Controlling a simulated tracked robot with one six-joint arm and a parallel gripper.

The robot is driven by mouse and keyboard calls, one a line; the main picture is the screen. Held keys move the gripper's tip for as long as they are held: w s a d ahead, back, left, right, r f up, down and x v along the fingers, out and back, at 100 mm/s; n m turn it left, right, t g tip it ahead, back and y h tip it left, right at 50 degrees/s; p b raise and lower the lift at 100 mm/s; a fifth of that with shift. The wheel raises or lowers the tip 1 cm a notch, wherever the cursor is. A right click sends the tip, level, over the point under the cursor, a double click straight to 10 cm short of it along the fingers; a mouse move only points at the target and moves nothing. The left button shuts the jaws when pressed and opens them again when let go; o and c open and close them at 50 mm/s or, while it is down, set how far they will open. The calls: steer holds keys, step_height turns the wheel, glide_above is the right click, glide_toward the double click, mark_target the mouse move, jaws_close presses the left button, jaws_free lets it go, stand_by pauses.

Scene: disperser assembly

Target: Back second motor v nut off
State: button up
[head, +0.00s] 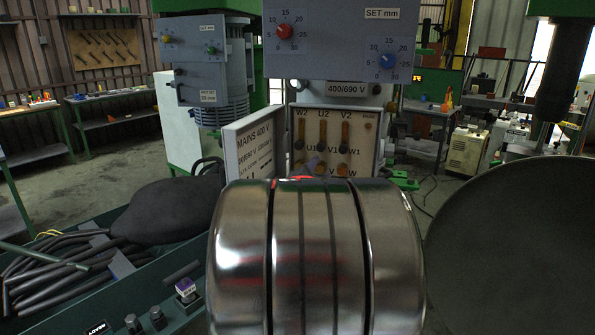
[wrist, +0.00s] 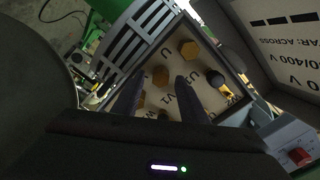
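The terminal box (head: 357,117) of the motor is open in the head view, with rows of brass terminals. The lower row is labelled U, V and W, partly hidden behind my arm. In the wrist view the hexagonal brass V nut (wrist: 160,76) sits on its terminal, apparently the middle one of its row. The U nut (wrist: 188,49) is up and right of it. Another nut (wrist: 140,99) is partly behind a finger. My gripper (wrist: 158,83) is open, its two dark fingertips on either side of the V nut with gaps showing. Contact depth cannot be told.
The box's open door (head: 249,141) stands to the left in the head view. A grey panel with dials (head: 338,43) hangs above the box. A green bin (head: 48,290) with dark rods and a black bag (head: 165,210) lies left. A large dark disc (head: 515,245) fills the right.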

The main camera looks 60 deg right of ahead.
steer(key=shift+w+d, duration=0.1)
steer(key=shift+d, duration=0.4)
steer(key=shift+c, duration=0.4)
jaws_close()
